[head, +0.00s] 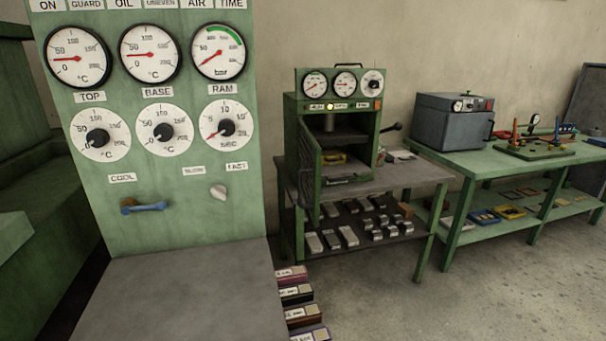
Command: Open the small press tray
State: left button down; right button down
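The small press (289,110) is a green cabinet on a grey-topped bench, right of the large control panel. Its front door (311,172) stands swung open to the left, so the chamber shows. A yellow item (333,158) lies inside, and a dark flat piece, maybe the tray (347,180), shows low at the front of the chamber. It is too small to tell how far out it is. A black-knobbed lever (393,128) sticks out at the right side. Neither of my grippers is in view.
A large green control panel (183,215) with gauges and a grey ledge (175,297) fills the near left. Labelled blocks (296,294) are stacked beside it. Metal blocks lie on the bench's lower shelf. A green table (480,160) stands right; the floor (480,290) before it is clear.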

aim_at(354, 167)
jog(key=l, duration=0.6)
jog(key=i+l, duration=0.2)
jog(key=l, duration=0.15)
jog(key=i+l, duration=0.2)
jog(key=l, duration=0.15)
jog(key=i+l, duration=0.2)
jog(key=l, duration=0.15)
jog(key=i+l, duration=0.2)
jog(key=l, duration=0.15)
